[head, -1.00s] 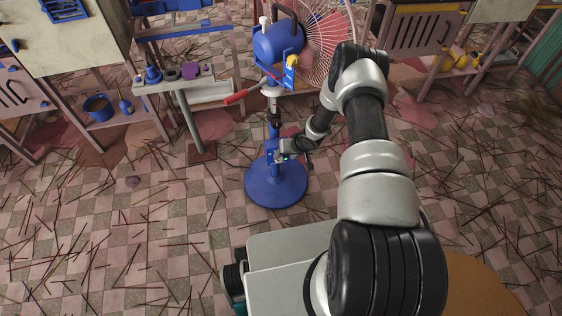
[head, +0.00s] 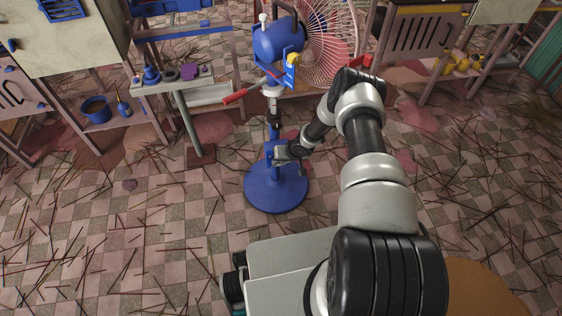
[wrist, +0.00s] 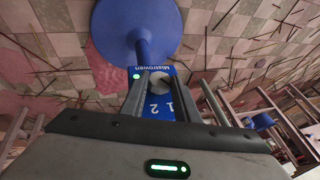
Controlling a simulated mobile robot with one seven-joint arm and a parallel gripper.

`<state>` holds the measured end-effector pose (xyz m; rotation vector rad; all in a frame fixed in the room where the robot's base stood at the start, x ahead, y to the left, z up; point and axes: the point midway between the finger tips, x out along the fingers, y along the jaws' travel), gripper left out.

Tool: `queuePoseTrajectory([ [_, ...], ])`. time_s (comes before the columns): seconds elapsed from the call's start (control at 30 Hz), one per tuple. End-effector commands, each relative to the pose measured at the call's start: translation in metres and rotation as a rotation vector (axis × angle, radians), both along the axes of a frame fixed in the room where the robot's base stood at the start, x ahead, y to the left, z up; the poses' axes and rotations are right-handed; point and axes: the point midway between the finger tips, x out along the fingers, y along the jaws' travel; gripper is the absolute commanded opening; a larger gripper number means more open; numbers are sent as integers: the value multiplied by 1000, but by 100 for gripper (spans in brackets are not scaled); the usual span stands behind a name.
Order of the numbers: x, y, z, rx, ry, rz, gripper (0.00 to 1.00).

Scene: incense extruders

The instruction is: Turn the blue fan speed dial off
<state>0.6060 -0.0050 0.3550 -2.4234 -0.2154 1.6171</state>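The blue pedestal fan (head: 277,40) stands upright on its round blue base (head: 276,190), with a pale wire cage. In the wrist view its blue control panel (wrist: 150,70) carries lettering, a lit green light and the numbers 1 and 2. The grey round fan speed dial (wrist: 157,83) is on that panel. My gripper (wrist: 159,76) is at the panel, with one finger on each side of the dial. I cannot tell whether the fingers touch it. In the head view my gripper (head: 284,153) is beside the fan's post, and the dial is hidden.
A small side table (head: 172,84) with blue and purple items stands left of the fan. A cabinet (head: 418,40) stands at the back right. Thin sticks litter the tiled floor, which is otherwise open around the base.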

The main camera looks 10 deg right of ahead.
Motion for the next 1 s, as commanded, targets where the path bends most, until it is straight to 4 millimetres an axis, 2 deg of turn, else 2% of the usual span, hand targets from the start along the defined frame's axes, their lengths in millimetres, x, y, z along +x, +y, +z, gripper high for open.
queuePoseTrajectory([
  [0.27, -3, 3, 3, -44, 11, 1, 6],
  [0.77, -7, 8, -7, -321, 14, 15, 6],
  [1.0, -6, 7, -4, -388, 12, 3, 6],
])
